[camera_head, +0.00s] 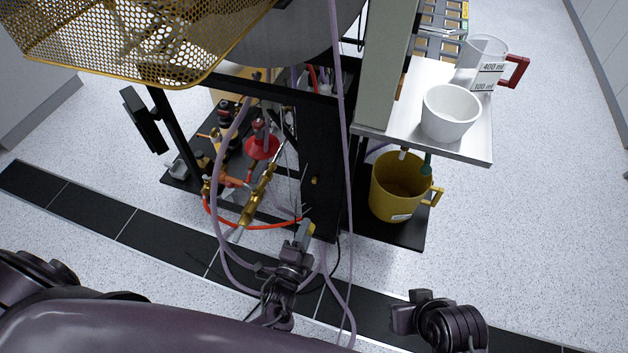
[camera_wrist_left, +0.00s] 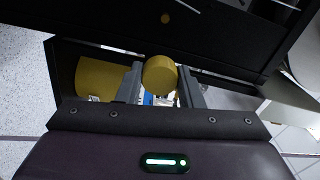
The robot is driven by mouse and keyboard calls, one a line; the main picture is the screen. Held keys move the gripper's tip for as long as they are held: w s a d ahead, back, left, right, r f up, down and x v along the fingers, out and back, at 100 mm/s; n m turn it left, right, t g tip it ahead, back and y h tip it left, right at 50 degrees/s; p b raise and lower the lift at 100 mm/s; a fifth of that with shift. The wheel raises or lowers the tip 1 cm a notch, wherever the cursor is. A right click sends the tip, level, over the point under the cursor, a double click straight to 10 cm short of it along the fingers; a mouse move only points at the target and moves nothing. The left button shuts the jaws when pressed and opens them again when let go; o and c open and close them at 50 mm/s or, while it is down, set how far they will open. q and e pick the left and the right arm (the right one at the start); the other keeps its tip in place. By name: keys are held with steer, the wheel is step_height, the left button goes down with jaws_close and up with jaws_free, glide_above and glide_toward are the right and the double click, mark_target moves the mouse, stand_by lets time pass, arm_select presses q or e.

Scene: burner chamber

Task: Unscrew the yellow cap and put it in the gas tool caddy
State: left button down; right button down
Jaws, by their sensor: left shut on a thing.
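The yellow cap (camera_wrist_left: 160,75) is a short round cylinder held between the fingertips of my left gripper (camera_head: 304,238). In the head view the cap (camera_head: 309,228) shows as a small yellow patch at the gripper's tip, beside the black frame panel. The gas tool caddy (camera_head: 392,205) is a yellow mug-like bucket with a side handle and some tools in it, to the right of my left gripper. It also shows in the left wrist view (camera_wrist_left: 98,77), left of the fingers. My right gripper (camera_head: 405,318) is low at the right, apart from everything; its fingers are unclear.
The caddy stands on a low black shelf (camera_head: 405,238). Above it, a metal side shelf (camera_head: 470,148) carries a white bowl (camera_head: 450,112) and a measuring jug (camera_head: 482,62). Purple hoses hang around my left gripper. Burner fittings with a brass valve (camera_head: 257,200) are to the left.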

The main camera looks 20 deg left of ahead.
arm_select(q)
steer(key=shift+s+d, duration=0.25)
steer(key=shift+s, duration=0.45)
steer(key=shift+s+d, duration=0.2)
steer(key=shift+s, duration=0.45)
